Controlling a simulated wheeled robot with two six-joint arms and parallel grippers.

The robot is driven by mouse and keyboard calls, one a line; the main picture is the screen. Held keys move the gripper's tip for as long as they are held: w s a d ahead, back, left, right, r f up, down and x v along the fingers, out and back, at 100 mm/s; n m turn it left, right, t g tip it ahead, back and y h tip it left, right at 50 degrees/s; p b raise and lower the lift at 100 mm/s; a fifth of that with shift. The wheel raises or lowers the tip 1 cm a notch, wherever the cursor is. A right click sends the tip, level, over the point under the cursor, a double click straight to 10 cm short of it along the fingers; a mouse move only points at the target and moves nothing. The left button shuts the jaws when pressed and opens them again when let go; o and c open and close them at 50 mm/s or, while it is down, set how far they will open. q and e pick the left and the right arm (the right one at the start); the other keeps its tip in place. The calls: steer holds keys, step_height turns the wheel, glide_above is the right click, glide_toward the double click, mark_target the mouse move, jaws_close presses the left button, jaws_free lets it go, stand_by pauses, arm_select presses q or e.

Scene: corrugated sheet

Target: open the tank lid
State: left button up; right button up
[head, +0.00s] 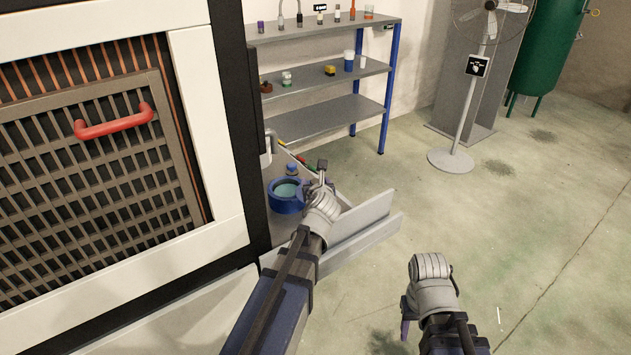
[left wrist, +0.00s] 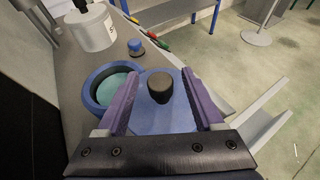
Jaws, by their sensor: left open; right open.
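A round blue tank (head: 287,195) stands on the grey ledge beside the large machine. Its top is uncovered and pale teal liquid shows inside; it also shows in the left wrist view (left wrist: 112,88). The blue disc-shaped lid (left wrist: 150,122) with a black knob (left wrist: 160,86) is to the right of the opening in the left wrist view. My left gripper (head: 318,183) is open, its purple fingers (left wrist: 162,100) either side of the knob and apart from it. Whether the lid rests on anything is hidden. My right gripper (head: 408,310) is open over the floor, its fingers mostly hidden.
A white container (left wrist: 90,28), a small blue-capped bottle (left wrist: 136,47) and coloured-handled tools (head: 298,157) are behind the tank. A grey panel (head: 365,235) edges the ledge. Shelving (head: 325,115) stands behind, a fan (head: 452,160) farther right. The right floor is mostly clear.

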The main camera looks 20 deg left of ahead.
arm_select(q)
steer(key=p+v, duration=0.2)
steer(key=v, duration=0.4)
steer(key=shift+s+d, duration=0.15)
steer(key=shift+s, duration=0.2)
steer(key=shift+r, duration=0.15)
steer(key=s+d+f+n+g+h, duration=0.1)
steer(key=s+d+f+n+g, duration=0.3)
steer(key=s+d+n, duration=0.3)
steer(key=s+d+f+n+g+h+p, duration=0.1)
steer(key=s+d+f+n+g, duration=0.3)
steer(key=n, duration=0.7)
steer(key=s+d+f+n+g+h, duration=0.2)
steer(key=s+d+f+n+g, duration=0.2)
steer(key=s+d+n, duration=0.4)
steer(key=s+d, duration=0.1)
steer(key=s, duration=0.1)
steer(key=shift+s+d+f+n+h, duration=0.15)
steer(key=shift+s+d+n+h, duration=0.15)
steer(key=shift+s+n+h, duration=0.1)
